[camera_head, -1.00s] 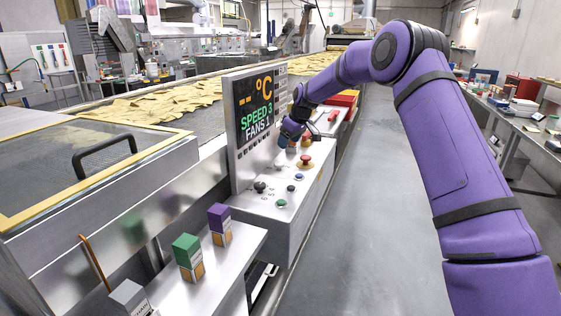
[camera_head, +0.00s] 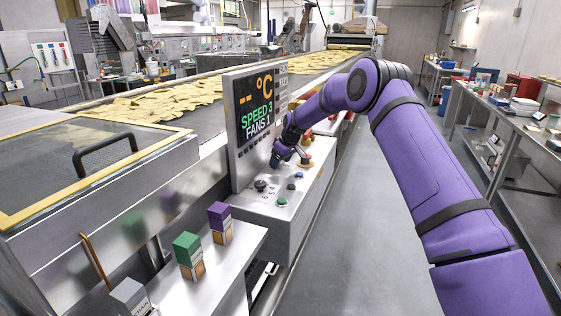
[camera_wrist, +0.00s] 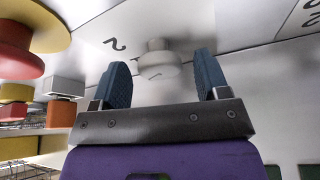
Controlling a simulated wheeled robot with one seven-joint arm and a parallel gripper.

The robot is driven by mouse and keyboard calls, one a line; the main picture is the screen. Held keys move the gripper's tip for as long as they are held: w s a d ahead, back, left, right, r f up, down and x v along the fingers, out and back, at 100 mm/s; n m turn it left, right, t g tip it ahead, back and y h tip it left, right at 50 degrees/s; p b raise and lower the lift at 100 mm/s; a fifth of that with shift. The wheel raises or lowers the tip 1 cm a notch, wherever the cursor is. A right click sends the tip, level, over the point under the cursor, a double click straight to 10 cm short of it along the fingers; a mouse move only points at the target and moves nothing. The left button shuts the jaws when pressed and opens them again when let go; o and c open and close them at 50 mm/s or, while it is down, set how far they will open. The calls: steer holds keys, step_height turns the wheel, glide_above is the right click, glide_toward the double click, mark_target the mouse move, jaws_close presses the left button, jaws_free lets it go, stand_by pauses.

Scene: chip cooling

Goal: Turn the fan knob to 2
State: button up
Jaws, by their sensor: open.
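In the wrist view a pale grey knob (camera_wrist: 156,62) stands on the white panel, with a printed 2 to its left. My gripper (camera_wrist: 160,66) is open, with one blue finger on each side of the knob and a gap to each. I cannot tell how deep the fingers reach around it. In the head view my gripper (camera_head: 276,162) is low over the control panel, in front of the display (camera_head: 255,118), which reads SPEED 3 and FANS 1. A dark knob (camera_head: 260,186) sits on the panel nearer to me. My gripper hides part of the panel.
Small blue (camera_head: 291,187) and green (camera_head: 282,202) buttons lie nearer. The floor aisle on the right is clear.

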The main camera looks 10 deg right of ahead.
steer(key=c, duration=0.9)
steer(key=shift+m, duration=0.3)
steer(key=m+h, duration=0.1)
steer(key=m, duration=0.1)
steer(key=m+h, duration=0.1)
steer(key=m, duration=0.2)
steer(key=shift+s+a+t, duration=0.1)
steer(key=shift+a+t, duration=0.1)
steer(key=shift+t, duration=0.2)
steer(key=m+h, duration=0.2)
steer(key=m, duration=0.4)
steer(key=shift+m, duration=0.3)
